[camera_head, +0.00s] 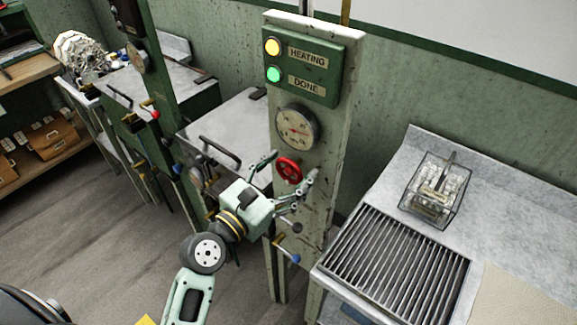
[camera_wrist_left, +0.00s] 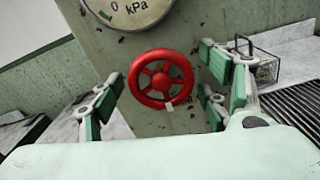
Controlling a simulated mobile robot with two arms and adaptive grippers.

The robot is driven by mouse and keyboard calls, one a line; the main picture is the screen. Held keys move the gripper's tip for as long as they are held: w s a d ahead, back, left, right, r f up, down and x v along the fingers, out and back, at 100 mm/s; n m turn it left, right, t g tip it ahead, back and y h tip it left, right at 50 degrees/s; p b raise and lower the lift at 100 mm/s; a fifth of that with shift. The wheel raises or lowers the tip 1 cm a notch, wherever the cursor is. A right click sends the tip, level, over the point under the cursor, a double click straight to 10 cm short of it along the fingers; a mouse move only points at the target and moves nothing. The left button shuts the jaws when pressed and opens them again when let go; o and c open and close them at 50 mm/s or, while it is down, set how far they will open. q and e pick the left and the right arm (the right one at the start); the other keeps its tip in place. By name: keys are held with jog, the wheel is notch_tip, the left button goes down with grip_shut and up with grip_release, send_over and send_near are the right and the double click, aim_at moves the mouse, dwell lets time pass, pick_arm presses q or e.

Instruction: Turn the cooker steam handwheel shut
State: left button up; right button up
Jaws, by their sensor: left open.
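The red steam handwheel (camera_head: 289,170) is mounted on the front of a pale worn post, below a round pressure gauge (camera_head: 297,127). In the left wrist view the handwheel (camera_wrist_left: 161,79) faces the camera, with a small pale tag at its lower rim. My left gripper (camera_head: 287,178) is open, its fingers on either side of the handwheel. In the left wrist view my left gripper's fingers (camera_wrist_left: 160,85) stand clear of the rim, with visible gaps. My right gripper is not in view.
A green panel (camera_head: 305,68) above the gauge has a yellow lamp by HEATING and a lit green lamp by DONE. A blue-tipped lever (camera_head: 290,255) sits lower on the post. A counter at right holds a grate (camera_head: 398,262) and wire basket (camera_head: 435,190).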

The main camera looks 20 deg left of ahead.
pick_arm(q)
jog(key=c, duration=1.1)
jog(key=shift+c, duration=0.3)
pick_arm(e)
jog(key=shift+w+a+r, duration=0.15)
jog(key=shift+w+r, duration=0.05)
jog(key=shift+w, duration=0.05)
